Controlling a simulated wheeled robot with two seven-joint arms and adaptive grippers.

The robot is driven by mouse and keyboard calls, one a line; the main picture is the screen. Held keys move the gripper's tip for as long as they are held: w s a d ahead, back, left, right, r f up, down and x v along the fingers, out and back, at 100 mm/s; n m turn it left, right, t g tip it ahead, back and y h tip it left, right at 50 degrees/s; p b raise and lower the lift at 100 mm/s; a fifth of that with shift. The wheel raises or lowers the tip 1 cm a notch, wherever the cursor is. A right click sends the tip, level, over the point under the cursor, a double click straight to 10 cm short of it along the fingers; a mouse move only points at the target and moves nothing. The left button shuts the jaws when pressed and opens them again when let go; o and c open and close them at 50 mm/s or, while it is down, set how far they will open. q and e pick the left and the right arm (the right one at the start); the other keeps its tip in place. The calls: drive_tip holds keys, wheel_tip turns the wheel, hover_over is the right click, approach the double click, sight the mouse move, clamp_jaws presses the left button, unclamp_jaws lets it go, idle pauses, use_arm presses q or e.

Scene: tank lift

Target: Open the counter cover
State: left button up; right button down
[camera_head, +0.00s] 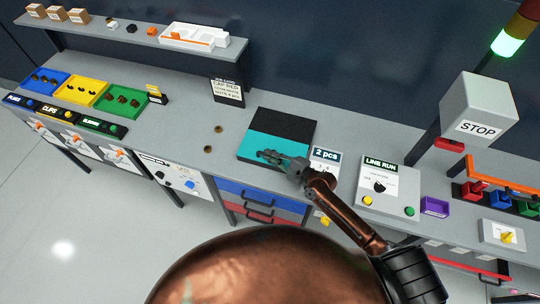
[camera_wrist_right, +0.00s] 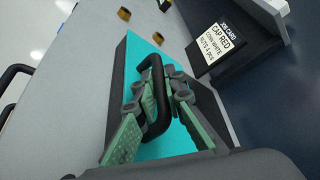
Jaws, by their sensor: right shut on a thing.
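The counter cover (camera_head: 265,146) is a flat panel area on the counter, with a teal near part and a black far part. My right gripper (camera_head: 270,155) is over the teal part, at its near side. In the right wrist view, a black bar handle (camera_wrist_right: 152,66) stands up over the teal surface (camera_wrist_right: 136,50). The green-padded fingers of my right gripper (camera_wrist_right: 166,90) are shut on this handle, one on each side. The base of the handle is partly hidden by the fingers. My left gripper is not in view.
A job card (camera_head: 228,91) stands behind the cover, also seen in the wrist view (camera_wrist_right: 217,42). Two small brown nuts (camera_head: 208,149) lie left of the cover. A "2 pcs" sign (camera_head: 325,155) and the LINE RUN panel (camera_head: 388,187) stand to the right.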

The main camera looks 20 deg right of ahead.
sight(279, 138)
idle(0.3)
drive_tip(key=shift+w+d, duration=0.2)
drive_tip(key=shift+w, duration=0.1)
drive_tip(key=w+d+b, duration=0.2)
drive_tip(key=w, duration=0.1)
drive_tip(key=w+d+b, duration=0.4)
drive_tip(key=w, duration=0.1)
drive_tip(key=shift+w+f+b, duration=0.2)
drive_tip(key=shift+w+b, duration=0.1)
drive_tip(key=shift+w+d+r, duration=0.15)
drive_tip(key=shift+w+d, duration=0.05)
drive_tip(key=shift+w, duration=0.2)
drive_tip(key=c, duration=2.3)
unclamp_jaws()
